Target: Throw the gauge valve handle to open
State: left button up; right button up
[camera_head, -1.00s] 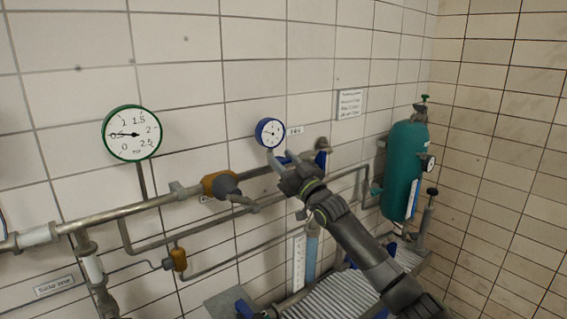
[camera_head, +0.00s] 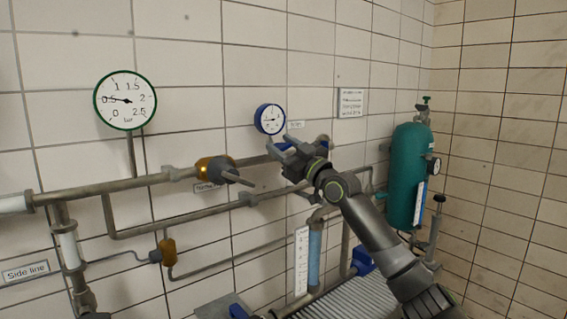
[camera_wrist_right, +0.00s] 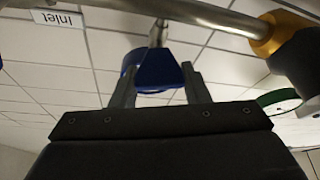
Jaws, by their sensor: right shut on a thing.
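The blue-rimmed gauge (camera_head: 270,119) is on the tiled wall. My right gripper (camera_head: 287,148) is just below it and hides part of the pipe and valve. In the right wrist view the blue gauge valve handle (camera_wrist_right: 160,70) sits between the two fingers of my right gripper (camera_wrist_right: 158,88), which is shut on it. A metal stem (camera_wrist_right: 157,36) runs from the handle to the pipe. The gauge's blue rim partly shows behind the handle in that view. How far the handle is turned is hard to tell. My left gripper is out of view.
A green-rimmed gauge (camera_head: 125,100) and a brass fitting with a dark lever (camera_head: 216,170) are to the left. A teal cylinder (camera_head: 408,175) stands to the right. Pipes run along the wall. A blue level tube (camera_head: 315,255) is below my right arm.

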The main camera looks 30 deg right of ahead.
jog(key=n+b, duration=0.2)
jog(key=shift+f+y+b, duration=0.3)
jog(key=shift+y+b, duration=0.05)
jog(key=shift+y, duration=0.05)
jog(key=shift+n+g+y+b, duration=0.5)
jog(key=shift+n+b, duration=0.6)
jog(key=shift+b, duration=0.1)
jog(key=n+g+y+b, duration=0.1)
jog(key=n, duration=0.2)
jog(key=shift+a+r+b, duration=0.1)
jog(key=shift+b, duration=0.25)
jog(key=n, duration=0.2)
jog(key=shift+n+g+y, duration=0.3)
jog(key=shift+g, duration=0.1)
jog(key=shift+r+n+g, duration=0.1)
jog(key=shift+n+g, duration=0.3)
jog(key=shift+n, duration=0.6)
jog(key=n+g+p, duration=0.1)
jog(key=n, duration=0.1)
jog(key=shift+n, duration=0.4)
jog(key=shift+n+g+p, duration=0.6)
jog(key=shift+n+p, duration=0.05)
jog(key=shift+n, duration=0.75)
jog(key=shift+f, duration=0.2)
